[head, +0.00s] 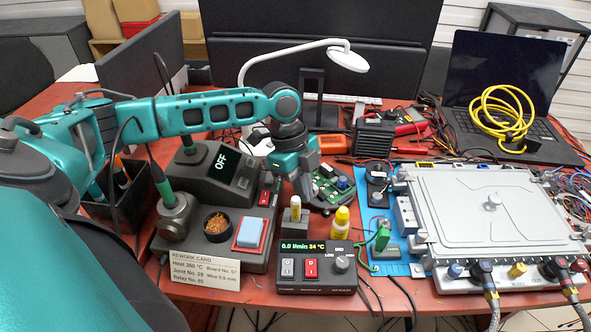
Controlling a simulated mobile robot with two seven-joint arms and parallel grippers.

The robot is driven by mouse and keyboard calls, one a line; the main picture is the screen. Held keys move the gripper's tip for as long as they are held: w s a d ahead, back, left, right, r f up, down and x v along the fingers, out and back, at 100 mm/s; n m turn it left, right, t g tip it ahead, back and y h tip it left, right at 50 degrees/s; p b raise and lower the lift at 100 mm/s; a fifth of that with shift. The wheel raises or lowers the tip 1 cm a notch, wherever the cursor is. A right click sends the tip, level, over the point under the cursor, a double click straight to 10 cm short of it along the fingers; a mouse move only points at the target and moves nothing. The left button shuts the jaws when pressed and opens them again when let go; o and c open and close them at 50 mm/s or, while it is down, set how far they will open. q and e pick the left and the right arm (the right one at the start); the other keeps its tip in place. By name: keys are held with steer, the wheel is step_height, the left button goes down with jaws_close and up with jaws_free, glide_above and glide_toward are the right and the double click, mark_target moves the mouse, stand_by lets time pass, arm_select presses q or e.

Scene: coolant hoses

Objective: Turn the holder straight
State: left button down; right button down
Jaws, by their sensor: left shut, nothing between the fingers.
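A dark board holder (335,203) with a green circuit board (327,186) stands mid-table, behind the small control box. It sits turned at an angle to the table's front edge. My left gripper (302,180) is at the holder's left side, pointing down and shut with nothing in it. The gripper and wrist hide the holder's left part, and I cannot tell whether the fingers touch it. My right gripper is not in view.
A soldering station (237,193) stands left of the holder. A white lamp (345,60) arches behind. A large silver plate (460,210) with hoses fills the right; little table is free.

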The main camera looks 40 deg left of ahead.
arm_select(q)
steer(key=shift+d, duration=1.1)
steer(key=shift+d+f, duration=0.15)
steer(key=shift+d, duration=0.15)
steer(key=shift+d+p, duration=0.2)
steer(key=shift+p, duration=0.15)
